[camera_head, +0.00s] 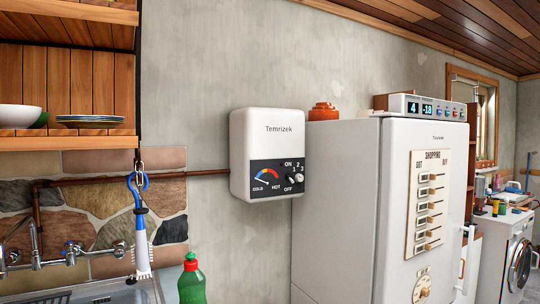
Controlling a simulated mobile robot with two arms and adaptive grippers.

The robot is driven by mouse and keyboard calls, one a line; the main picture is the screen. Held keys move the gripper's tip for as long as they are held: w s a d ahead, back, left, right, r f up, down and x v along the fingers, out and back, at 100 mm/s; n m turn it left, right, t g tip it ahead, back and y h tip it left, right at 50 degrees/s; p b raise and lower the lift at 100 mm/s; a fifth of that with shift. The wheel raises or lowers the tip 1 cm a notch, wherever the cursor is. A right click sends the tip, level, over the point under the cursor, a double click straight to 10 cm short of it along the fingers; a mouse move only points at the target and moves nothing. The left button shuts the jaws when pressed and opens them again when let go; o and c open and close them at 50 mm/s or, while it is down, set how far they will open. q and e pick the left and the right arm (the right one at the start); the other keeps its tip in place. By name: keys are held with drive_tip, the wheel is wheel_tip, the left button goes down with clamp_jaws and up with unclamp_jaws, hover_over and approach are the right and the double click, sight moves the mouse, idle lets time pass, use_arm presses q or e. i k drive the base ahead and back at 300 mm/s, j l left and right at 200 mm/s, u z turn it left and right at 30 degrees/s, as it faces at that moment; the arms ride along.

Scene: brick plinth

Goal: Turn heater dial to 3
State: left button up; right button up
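A white wall heater (267,148) marked "Temrizek" hangs on the grey wall, left of the fridge. Its dark lower panel holds a cold-to-hot gauge (267,178) with the needle toward the cold side. Right of the gauge is a small light dial (292,179) with the marks OFF, ON, 1, 2 and 3 around it. The dial's pointer is too small to read for certain. Neither of my grippers shows in the head view.
A white fridge (345,210) with a shopping board stands right of the heater. A sink (110,292) with taps, a hanging blue-and-white brush (141,225) and a green bottle (191,280) are at lower left. Wooden shelves (70,75) with dishes hang above. The wall around the heater's front is clear.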

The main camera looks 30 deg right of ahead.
sight(299, 177)
drive_tip(key=i+l+z, duration=0.15)
drive_tip(key=i, duration=0.35)
drive_tip(key=i+l+z, duration=0.2)
drive_tip(key=i, duration=0.3)
drive_tip(key=j, duration=0.1)
